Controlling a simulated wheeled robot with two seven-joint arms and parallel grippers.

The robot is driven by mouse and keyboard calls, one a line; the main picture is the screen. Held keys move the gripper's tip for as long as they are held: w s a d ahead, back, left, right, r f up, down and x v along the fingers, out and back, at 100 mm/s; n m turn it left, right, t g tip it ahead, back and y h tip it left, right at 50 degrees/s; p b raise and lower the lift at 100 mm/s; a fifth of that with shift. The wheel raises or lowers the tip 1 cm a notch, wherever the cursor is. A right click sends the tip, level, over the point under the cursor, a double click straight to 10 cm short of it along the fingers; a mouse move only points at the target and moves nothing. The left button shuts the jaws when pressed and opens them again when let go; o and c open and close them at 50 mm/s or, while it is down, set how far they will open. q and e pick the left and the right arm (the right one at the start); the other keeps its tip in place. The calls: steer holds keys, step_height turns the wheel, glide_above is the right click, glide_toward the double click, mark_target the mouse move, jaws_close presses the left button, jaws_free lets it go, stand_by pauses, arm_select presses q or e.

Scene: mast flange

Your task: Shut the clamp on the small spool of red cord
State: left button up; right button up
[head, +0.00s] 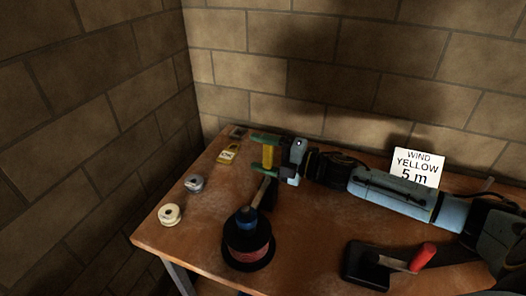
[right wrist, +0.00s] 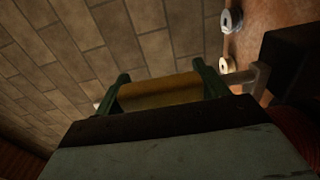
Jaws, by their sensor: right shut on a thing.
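A black reel (head: 247,262) with a band of red cord (head: 247,249) stands at the table's front left. A blue-topped hub (head: 246,219) sits on it, and a grey metal arm (head: 261,190) slants up from the hub. My right gripper (head: 268,153), with green fingers, is shut on an upright yellow cylinder (head: 267,157) near that arm. The cylinder also lies between the fingers in the right wrist view (right wrist: 162,90). Whether the arm joins the cylinder is unclear. I cannot make out a clamp on the red cord reel. My left gripper is out of view.
A black block (head: 364,266) with a lever and red handle (head: 422,257) stands at front right. A white spool (head: 169,214), grey spool (head: 194,183) and yellow item (head: 228,152) lie along the left edge. A sign (head: 416,166) reads "WIND YELLOW 5 m". Brick walls close the back and left.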

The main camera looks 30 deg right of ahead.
steer(key=shift+a, duration=0.1)
stand_by(0.3)
steer(key=o, duration=1.4)
steer(key=shift+s, duration=0.1)
steer(key=v, duration=1.3)
steer(key=shift+s, duration=0.1)
